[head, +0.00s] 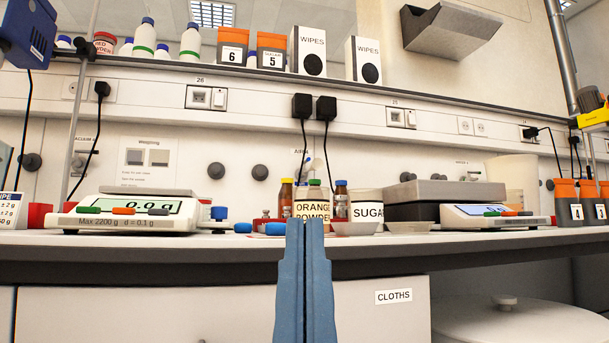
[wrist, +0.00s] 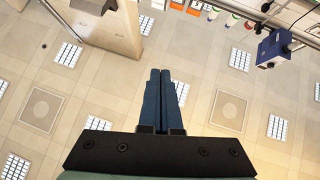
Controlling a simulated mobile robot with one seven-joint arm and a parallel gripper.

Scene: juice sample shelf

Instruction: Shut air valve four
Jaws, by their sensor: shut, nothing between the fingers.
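My gripper (head: 305,222) points upward in front of the bench, its two blue fingers pressed together with nothing between them. In the wrist view the shut fingers (wrist: 161,75) stand out against the ceiling. Several round dark knobs sit on the wall panel behind the bench: one far left (head: 30,162), a pair in the middle (head: 216,170) (head: 260,171), one right of centre (head: 408,177). I cannot tell which, if any, is air valve four. No readable number four marks a valve. My gripper is apart from all of them.
The bench top (head: 200,246) holds a left scale (head: 125,210), an orange powder jar (head: 312,211), a sugar tub (head: 367,206), and a right scale (head: 490,215). A shelf (head: 180,68) with bottles and wipes boxes runs above. A drawer labelled CLOTHS (head: 385,310) is below.

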